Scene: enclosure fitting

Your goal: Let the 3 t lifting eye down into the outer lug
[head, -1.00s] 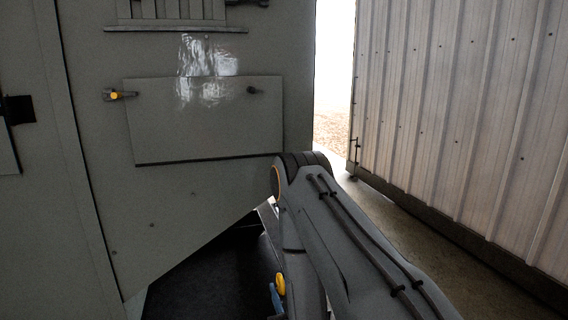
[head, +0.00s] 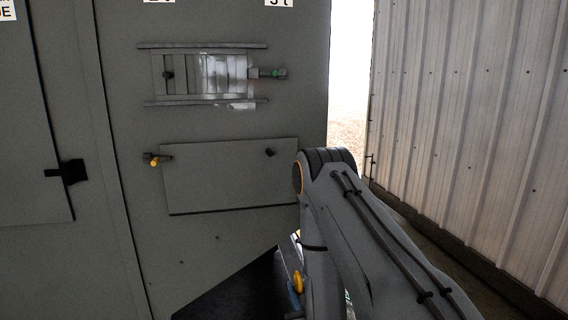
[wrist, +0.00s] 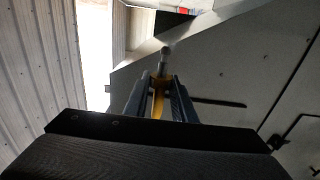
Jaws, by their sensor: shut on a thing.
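My gripper (wrist: 159,79) shows in the wrist view with its two dark blue-grey fingers shut on a yellow piece, which I take to be the 3 t lifting eye (wrist: 158,98). A grey shank with a rounded end sticks out beyond the fingertips. In the head view a yellow part (head: 299,283) shows low beside my arm, with a bit of blue finger below it; most of the gripper is hidden there. A white label reading "3 t" (head: 278,2) is cut off at the top edge. I cannot make out the outer lug in either view.
A grey enclosure wall (head: 220,125) carries a railed window with a green-marked latch (head: 274,73), and below it a flat plate (head: 230,178) with a yellow-tipped fastener (head: 154,162). A ribbed metal wall (head: 470,130) stands at the right, with a bright gap between.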

